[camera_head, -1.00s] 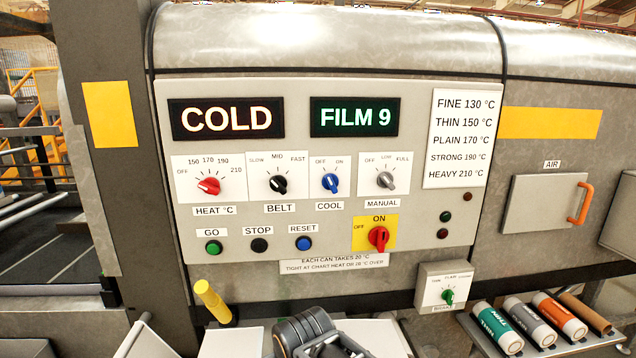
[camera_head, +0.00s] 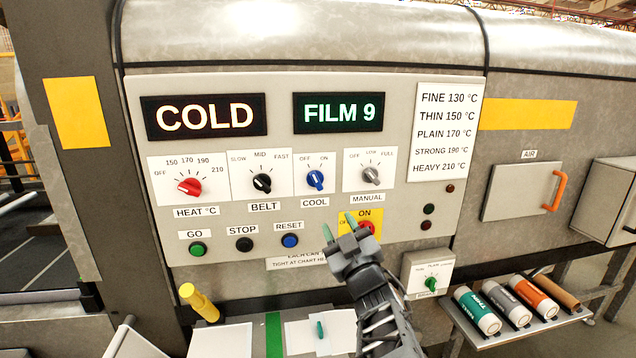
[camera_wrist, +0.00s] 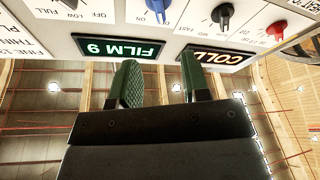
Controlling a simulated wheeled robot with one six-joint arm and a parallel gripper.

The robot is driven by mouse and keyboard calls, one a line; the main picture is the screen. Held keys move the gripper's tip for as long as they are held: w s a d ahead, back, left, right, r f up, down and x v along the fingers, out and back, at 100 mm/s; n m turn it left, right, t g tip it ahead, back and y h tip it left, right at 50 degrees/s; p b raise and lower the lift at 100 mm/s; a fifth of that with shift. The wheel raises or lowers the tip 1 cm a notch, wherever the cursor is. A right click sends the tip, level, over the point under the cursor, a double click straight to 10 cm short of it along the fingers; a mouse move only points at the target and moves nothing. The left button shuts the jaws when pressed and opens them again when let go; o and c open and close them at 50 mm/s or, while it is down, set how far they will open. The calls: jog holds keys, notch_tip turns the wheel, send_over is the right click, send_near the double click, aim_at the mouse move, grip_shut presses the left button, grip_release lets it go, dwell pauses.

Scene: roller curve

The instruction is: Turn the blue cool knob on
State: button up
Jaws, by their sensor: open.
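The blue cool knob (camera_head: 315,179) sits on the grey control panel (camera_head: 222,96), between OFF and ON marks above its COOL label. Its pointer is too small to read surely. In the wrist view, which is upside down, the knob (camera_wrist: 156,8) shows at the top edge. My gripper (camera_head: 338,226) is open and empty, with its green-tipped fingers apart below and slightly right of the knob, in front of the lower panel. The fingers (camera_wrist: 158,82) also show in the wrist view, pointing toward the panel. They appear clear of the knob.
The red heat knob (camera_head: 189,187) and black belt knob (camera_head: 262,183) are left of the cool knob; the grey manual knob (camera_head: 371,175) is right. My gripper partly hides the red switch (camera_head: 367,228). A yellow handle (camera_head: 200,303) sticks out low left. Cans (camera_head: 478,312) lie at right.

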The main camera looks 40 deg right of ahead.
aim_at(316, 181)
jog(key=p+x, duration=0.6)
jog(key=x, duration=0.7)
jog(key=shift+w+r+p, duration=0.15)
jog(key=shift+w+p, duration=0.05)
jog(key=shift+p, duration=0.1)
grip_shut()
